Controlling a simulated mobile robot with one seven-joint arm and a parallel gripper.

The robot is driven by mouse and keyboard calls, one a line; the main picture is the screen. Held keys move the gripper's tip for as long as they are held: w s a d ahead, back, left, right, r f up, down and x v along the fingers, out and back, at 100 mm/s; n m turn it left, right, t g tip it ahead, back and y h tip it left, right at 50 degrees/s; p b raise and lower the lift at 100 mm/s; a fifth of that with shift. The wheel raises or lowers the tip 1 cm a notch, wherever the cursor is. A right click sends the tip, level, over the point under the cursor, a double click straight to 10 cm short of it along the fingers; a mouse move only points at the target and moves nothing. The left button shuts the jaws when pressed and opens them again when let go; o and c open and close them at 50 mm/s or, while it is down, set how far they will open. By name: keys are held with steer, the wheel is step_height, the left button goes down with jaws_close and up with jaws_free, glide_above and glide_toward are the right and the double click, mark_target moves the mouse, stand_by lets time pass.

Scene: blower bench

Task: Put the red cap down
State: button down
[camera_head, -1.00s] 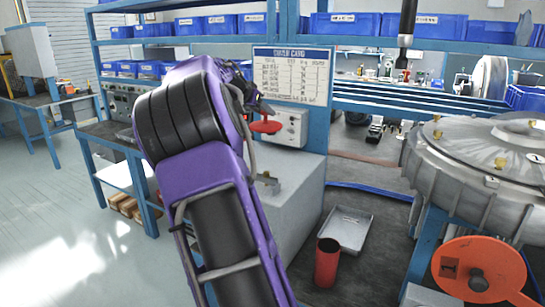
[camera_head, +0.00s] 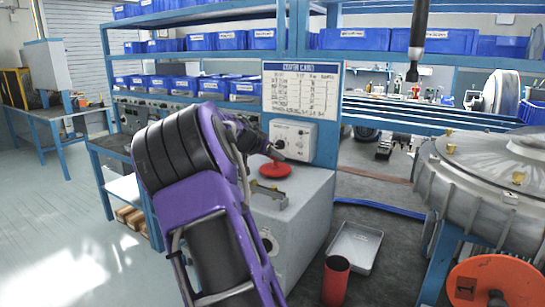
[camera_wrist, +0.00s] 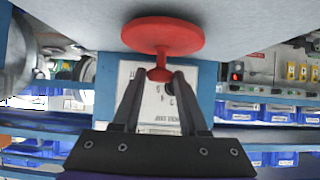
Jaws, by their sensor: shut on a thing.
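The red cap (camera_head: 275,170) is a flat round disc with a short stem and knob. In the head view it is at the top of the grey cabinet (camera_head: 305,205), in front of the white control box. In the wrist view the cap (camera_wrist: 163,34) lies against the grey surface, which fills the upper part of the picture. I cannot tell whether it touches that surface or hangs just above it. My gripper (camera_wrist: 160,82) is shut on the cap's knob. In the head view my gripper (camera_head: 272,152) is small and partly hidden by my arm.
A metal bracket (camera_head: 268,196) sits on the cabinet nearer me. The control box (camera_head: 293,139) and a card board (camera_head: 301,87) stand behind the cap. A red cylinder (camera_head: 336,282) and grey tray (camera_head: 356,246) are right of the cabinet. A large metal casing (camera_head: 480,185) stands further right.

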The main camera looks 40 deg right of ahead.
steer(key=shift+r, duration=0.1)
steer(key=shift+f+b, duration=0.25)
steer(key=shift+b, duration=0.1)
steer(key=shift+c, duration=2.2)
jaws_free()
steer(key=shift+r, duration=0.15)
steer(key=shift+r+p, duration=0.25)
steer(key=shift+p, duration=0.25)
steer(key=b+v, duration=0.1)
steer(key=v, duration=1.1)
steer(key=shift+f, duration=0.15)
